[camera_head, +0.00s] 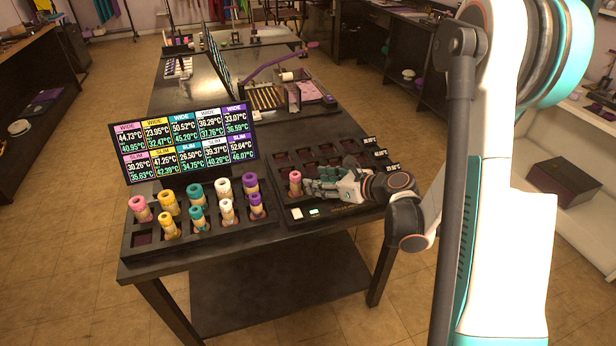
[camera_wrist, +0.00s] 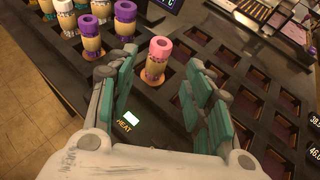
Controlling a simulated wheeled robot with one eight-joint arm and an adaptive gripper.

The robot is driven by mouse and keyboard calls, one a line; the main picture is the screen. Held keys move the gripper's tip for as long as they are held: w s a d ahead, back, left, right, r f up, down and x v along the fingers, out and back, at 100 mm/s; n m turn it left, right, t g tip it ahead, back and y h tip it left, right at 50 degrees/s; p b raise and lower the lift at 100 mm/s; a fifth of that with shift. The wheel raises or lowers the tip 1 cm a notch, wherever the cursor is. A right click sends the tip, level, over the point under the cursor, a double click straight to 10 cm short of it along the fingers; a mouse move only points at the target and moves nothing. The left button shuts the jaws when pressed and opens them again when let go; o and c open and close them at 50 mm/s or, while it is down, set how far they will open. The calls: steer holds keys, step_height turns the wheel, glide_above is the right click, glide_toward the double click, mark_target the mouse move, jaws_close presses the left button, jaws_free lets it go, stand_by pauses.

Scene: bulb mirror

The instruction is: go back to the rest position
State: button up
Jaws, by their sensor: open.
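My gripper (camera_head: 318,187) is low over the front left part of the dark heater tray (camera_head: 342,213) on the table. In the wrist view my gripper (camera_wrist: 158,78) is open, with its green-padded fingers apart. A pink-topped roller (camera_wrist: 154,60) stands upright in a tray slot between and just beyond the fingertips. No finger visibly grips it. The same pink roller (camera_head: 295,183) shows just left of my gripper in the head view.
A rack (camera_head: 190,243) left of the heater tray holds several pink, yellow, teal, white and purple rollers. A temperature display (camera_head: 186,143) stands behind it. A purple-handled device (camera_head: 285,62) is farther back. The other heater tray slots near the gripper look empty.

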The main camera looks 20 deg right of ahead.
steer(key=shift+v, duration=0.85)
